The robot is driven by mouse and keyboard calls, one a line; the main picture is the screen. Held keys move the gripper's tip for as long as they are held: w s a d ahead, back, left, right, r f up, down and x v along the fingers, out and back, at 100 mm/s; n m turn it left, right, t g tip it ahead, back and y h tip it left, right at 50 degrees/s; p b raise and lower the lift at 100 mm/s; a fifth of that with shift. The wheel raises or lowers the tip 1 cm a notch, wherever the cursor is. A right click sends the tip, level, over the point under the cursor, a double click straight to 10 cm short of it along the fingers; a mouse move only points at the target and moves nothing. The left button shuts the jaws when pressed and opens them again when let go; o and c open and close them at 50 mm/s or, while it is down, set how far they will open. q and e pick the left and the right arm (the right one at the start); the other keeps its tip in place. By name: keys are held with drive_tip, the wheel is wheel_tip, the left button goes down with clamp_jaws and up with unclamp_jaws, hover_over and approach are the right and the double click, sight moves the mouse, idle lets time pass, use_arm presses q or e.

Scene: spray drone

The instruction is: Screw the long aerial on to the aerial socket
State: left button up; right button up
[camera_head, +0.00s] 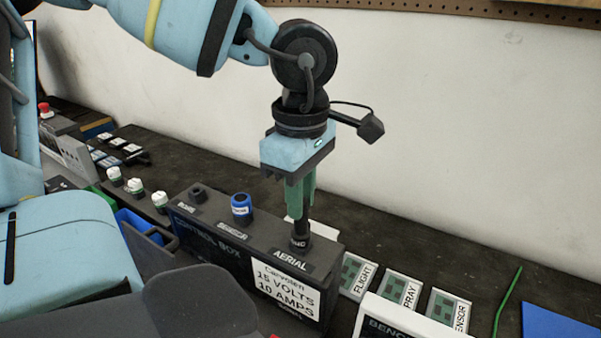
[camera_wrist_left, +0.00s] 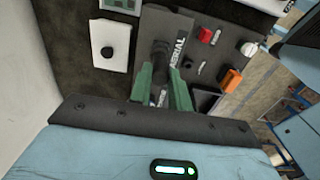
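The control box (camera_head: 215,242) is dark, with three positions along its top; the one at the right end is labelled AERIAL. A black aerial (camera_head: 301,239) with a white label stands upright there, its lower end at the aerial socket, which it hides. My left gripper (camera_head: 301,213) points down over this end, its green fingers closed around the aerial. In the left wrist view the black aerial (camera_wrist_left: 161,62) shows between the green fingers (camera_wrist_left: 162,92), beside the AERIAL lettering. I cannot tell how far its thread is engaged. My right gripper is not in view.
A blue cap (camera_head: 241,205) sits on the sensor position and a dark fitting (camera_head: 198,193) at the box's far left. Display cards (camera_head: 399,289) and a white bench unit (camera_head: 400,328) lie right. Several white-topped bottles (camera_head: 135,187) stand left. The wall is behind.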

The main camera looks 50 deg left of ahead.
use_arm(q)
clamp_jaws()
drive_tip(key=n+b, duration=0.1)
drive_tip(key=n, duration=0.3)
drive_tip(key=shift+f+b, duration=0.1)
drive_tip(key=shift+b, duration=0.25)
drive_tip(key=n+b, duration=0.1)
drive_tip(key=n, duration=0.5)
drive_tip(key=shift+b, duration=0.4)
drive_tip(key=n+b, duration=0.1)
drive_tip(key=n, duration=0.2)
drive_tip(key=shift+n, duration=0.9)
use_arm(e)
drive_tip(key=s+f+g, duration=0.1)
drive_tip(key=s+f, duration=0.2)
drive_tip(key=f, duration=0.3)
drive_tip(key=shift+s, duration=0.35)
use_arm(q)
drive_tip(key=shift+b, duration=0.3)
